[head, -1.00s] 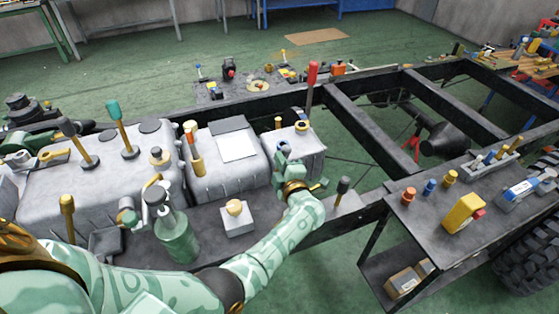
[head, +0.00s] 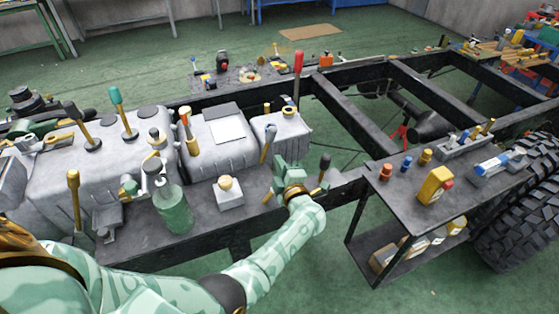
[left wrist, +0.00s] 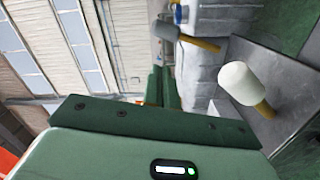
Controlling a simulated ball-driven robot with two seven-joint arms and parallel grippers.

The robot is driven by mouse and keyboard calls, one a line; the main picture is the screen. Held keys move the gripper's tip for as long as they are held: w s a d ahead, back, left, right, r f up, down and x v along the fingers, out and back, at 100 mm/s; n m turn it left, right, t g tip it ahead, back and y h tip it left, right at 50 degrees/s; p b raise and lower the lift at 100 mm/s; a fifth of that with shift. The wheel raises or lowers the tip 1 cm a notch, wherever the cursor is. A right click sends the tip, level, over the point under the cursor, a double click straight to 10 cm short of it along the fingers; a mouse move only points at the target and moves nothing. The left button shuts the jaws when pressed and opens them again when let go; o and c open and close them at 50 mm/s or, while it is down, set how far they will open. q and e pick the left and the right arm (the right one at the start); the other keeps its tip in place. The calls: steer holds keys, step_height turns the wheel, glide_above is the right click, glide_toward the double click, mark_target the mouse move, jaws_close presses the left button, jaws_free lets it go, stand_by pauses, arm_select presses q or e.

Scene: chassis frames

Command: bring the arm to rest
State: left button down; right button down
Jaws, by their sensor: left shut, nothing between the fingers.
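My left arm comes in from the lower left, pale green with a mottled pattern. Its gripper (head: 285,172) is shut and empty, over the dark ledge in front of the small grey box (head: 283,133). In the left wrist view, my green fingers (left wrist: 158,84) show close together. My right gripper is not in view.
A green glass bottle (head: 174,210) and a pale block with a knob (head: 229,195) stand left of my forearm. A tall red-handled tool (head: 298,68) rises behind the grey box. A dark side table (head: 400,210) stands right. A white-headed mallet (left wrist: 242,83) shows in the wrist view.

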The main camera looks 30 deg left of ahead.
arm_select(q)
steer(key=shift+s+d, duration=0.2)
steer(key=shift+s, duration=0.1)
steer(key=shift+w+a+f, duration=0.1)
steer(key=shift+w+f, duration=0.05)
steer(key=w+d+f+m+t+h, duration=0.1)
steer(key=d+f+m+t+h, duration=0.3)
steer(key=d+f+m+h, duration=0.75)
steer(key=s+f+m+g+h, duration=0.3)
steer(key=s+f+m+g, duration=0.3)
steer(key=s+f+m, duration=0.65)
steer(key=s+a+f+m+g, duration=0.1)
steer(key=s+f+g, duration=0.1)
steer(key=s+f, duration=0.35)
steer(key=s+a+f+g, duration=0.2)
steer(key=s+f, duration=0.1)
steer(key=s, duration=0.6)
steer(key=s+a+f+m+g, duration=0.15)
steer(key=s+f, duration=0.25)
steer(key=s, duration=0.4)
steer(key=s+a+f+g, duration=0.1)
steer(key=s+a+g, duration=0.1)
steer(key=s, duration=0.9)
steer(key=s+a+f+m+g+y, duration=0.1)
steer(key=s+a+g, duration=0.1)
steer(key=s, duration=0.9)
steer(key=shift+s+a+f, duration=0.15)
steer(key=shift+s+a, duration=0.2)
steer(key=shift+a, duration=0.3)
